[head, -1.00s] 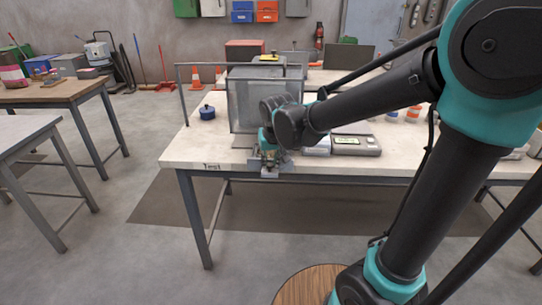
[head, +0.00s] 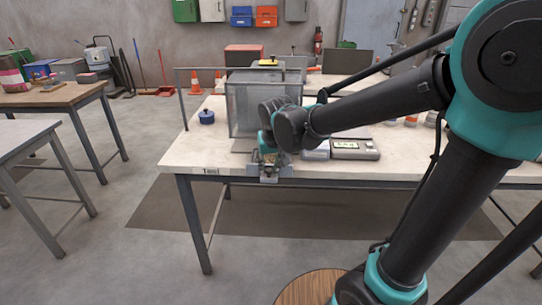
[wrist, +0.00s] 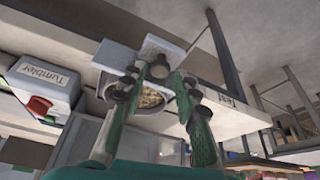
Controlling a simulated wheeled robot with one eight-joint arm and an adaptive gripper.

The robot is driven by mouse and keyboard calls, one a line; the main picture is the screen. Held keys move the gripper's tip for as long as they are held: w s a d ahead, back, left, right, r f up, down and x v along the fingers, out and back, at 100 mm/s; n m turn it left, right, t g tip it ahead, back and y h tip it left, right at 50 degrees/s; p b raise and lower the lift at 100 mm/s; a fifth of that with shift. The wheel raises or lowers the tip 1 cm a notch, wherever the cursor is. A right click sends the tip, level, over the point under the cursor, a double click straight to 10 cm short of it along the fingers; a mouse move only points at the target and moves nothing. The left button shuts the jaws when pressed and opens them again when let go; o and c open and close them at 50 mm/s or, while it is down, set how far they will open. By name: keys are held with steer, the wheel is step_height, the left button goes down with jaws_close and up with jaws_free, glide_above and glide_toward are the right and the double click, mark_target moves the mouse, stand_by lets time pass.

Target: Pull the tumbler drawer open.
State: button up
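The tumbler is a glass-sided box (head: 241,108) on the front part of the table in the head view. A unit labelled "Tumbler" (wrist: 43,80), with red and green buttons, shows at the left of the wrist view. The drawer's pale front plate (wrist: 122,55) stands out past the table edge. A round tray with tan pellets (wrist: 150,97) shows behind it. My gripper (wrist: 158,75) has its green fingers on either side of the drawer's round knob (wrist: 158,69) and appears shut on it. In the head view my gripper (head: 268,161) is at the table's front edge, partly hidden by my arm.
The table (head: 200,155) has a blue lidded pot (head: 207,116) at left and a scale (head: 355,150) right of the tumbler. A metal rail (head: 183,100) stands along the left side. The floor in front of the table is clear.

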steer(key=v, duration=1.1)
steer(key=shift+s, duration=0.15)
steer(key=s+d+f+m, duration=0.1)
steer(key=s+d+f, duration=0.2)
steer(key=d+f, duration=0.4)
steer(key=s+d+f+m, duration=0.1)
steer(key=s+d+f, duration=0.2)
steer(key=d+f, duration=0.4)
steer(key=s+d+f+m+h, duration=0.1)
steer(key=s+d+f, duration=0.2)
steer(key=d+f, duration=0.3)
steer(key=d, duration=0.2)
steer(key=shift+s+d+f, duration=0.35)
steer(key=shift+s+f, duration=0.05)
